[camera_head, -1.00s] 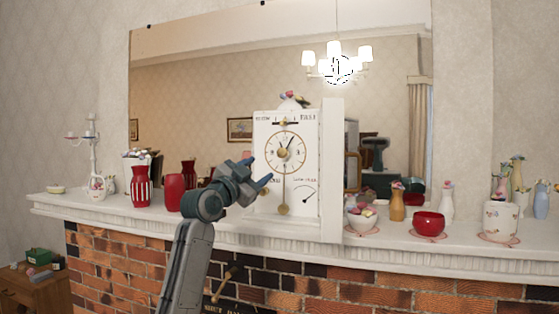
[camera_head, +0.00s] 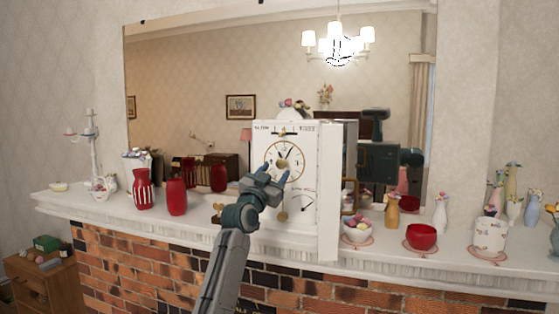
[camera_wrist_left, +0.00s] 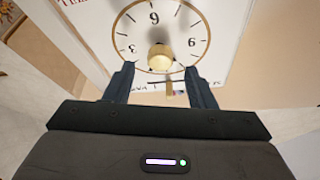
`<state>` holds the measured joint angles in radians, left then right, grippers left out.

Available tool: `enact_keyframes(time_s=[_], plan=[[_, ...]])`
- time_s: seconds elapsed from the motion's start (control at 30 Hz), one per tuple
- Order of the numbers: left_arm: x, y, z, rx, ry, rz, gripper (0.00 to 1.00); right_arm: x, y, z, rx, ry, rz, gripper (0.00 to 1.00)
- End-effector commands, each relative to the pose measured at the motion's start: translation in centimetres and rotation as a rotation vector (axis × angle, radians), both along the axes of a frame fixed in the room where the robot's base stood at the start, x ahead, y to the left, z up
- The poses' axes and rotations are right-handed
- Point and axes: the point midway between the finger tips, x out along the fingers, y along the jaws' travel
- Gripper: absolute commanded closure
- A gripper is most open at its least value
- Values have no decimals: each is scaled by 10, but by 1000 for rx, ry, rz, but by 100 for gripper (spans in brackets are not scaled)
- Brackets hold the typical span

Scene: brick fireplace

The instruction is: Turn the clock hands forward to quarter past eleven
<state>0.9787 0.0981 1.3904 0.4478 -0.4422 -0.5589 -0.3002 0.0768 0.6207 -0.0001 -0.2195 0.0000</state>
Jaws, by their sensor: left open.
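The white clock (camera_head: 310,180) stands on the mantel with a gold-ringed round dial (camera_head: 303,160). A dark hand points up and slightly right from the gold centre knob; the other hand is hard to make out. My left gripper (camera_head: 276,173) is open and empty, in front of the dial's lower part. In the left wrist view the dial appears upside down, with its gold knob (camera_wrist_left: 160,57) between and just beyond the open fingertips (camera_wrist_left: 158,70). I cannot tell whether they touch anything. My right gripper is not in view.
A white panel (camera_head: 330,200) stands along the clock's right side. Red vases (camera_head: 177,197) stand to the left on the mantel (camera_head: 110,212). A bowl (camera_head: 357,232), a red pot (camera_head: 421,237) and several ornaments stand to the right. A large mirror (camera_head: 190,80) hangs behind.

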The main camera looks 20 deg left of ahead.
Motion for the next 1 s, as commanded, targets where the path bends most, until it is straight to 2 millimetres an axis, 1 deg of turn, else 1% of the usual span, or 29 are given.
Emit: enact_keyframes(time_s=[0.03, 0.1, 0.3, 0.43, 0.67, 0.7, 0.77, 0.9, 0.93, 1.0], plan=[[8, -1, 8, -1, 1, -1, 50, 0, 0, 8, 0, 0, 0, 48], [17, -3, 10, 0, 2, -1, 50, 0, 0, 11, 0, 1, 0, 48], [33, -5, 15, -1, 0, -1, 50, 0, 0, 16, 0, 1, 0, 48], [36, -6, 15, 0, 0, 0, 50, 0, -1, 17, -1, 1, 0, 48], [37, -6, 15, 0, 0, 0, 50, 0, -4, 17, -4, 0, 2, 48], [37, -5, 15, 0, 0, 0, 54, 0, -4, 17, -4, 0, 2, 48], [37, -5, 15, 0, 0, 0, 66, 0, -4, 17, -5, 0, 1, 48], [37, -5, 15, 0, 0, 0, 93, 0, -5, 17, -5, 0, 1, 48], [37, -5, 15, 0, 0, 0, 95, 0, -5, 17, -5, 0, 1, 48], [37, -5, 14, 1, 0, 0, 94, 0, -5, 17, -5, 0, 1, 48]])
